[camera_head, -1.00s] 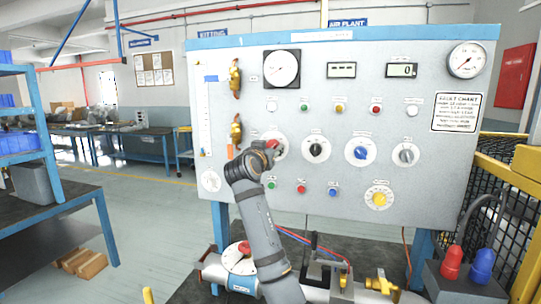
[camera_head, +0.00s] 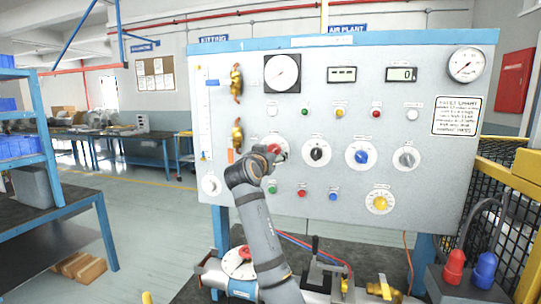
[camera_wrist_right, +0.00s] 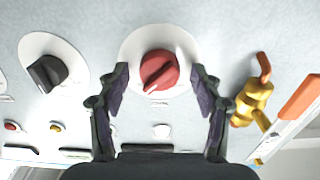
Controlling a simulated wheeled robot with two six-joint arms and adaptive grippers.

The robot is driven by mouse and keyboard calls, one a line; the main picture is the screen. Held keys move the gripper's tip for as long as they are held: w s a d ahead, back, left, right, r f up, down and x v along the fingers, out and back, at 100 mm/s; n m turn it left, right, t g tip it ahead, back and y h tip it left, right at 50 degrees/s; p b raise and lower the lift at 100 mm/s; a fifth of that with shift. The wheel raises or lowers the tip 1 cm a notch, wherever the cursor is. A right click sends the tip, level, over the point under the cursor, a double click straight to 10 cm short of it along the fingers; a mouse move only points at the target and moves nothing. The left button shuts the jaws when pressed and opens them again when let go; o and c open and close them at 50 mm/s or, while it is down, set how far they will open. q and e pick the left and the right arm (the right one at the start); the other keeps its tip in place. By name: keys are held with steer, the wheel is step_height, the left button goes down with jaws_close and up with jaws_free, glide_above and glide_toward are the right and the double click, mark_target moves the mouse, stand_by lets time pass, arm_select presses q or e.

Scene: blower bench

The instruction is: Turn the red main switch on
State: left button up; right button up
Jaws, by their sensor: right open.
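The red main switch (camera_wrist_right: 158,70) is a round red knob on a white dial plate on the panel. In the wrist view it sits between and just beyond the fingertips of my right gripper (camera_wrist_right: 160,76). The fingers are spread, one on each side, with gaps to the knob. A pale pointer mark on the knob points to the lower left in that view. In the head view the switch (camera_head: 273,149) shows partly behind my right gripper (camera_head: 279,156), left of a black knob (camera_head: 316,152). My left gripper is not in view.
Brass valves (camera_head: 237,135) are left of the switch; one with an orange handle also shows in the wrist view (camera_wrist_right: 252,103). A blue knob (camera_head: 361,156) and grey knob (camera_head: 406,158) lie to the right. Small buttons sit above and below.

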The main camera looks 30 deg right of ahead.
steer(key=v, duration=1.2)
steer(key=shift+f, duration=0.1)
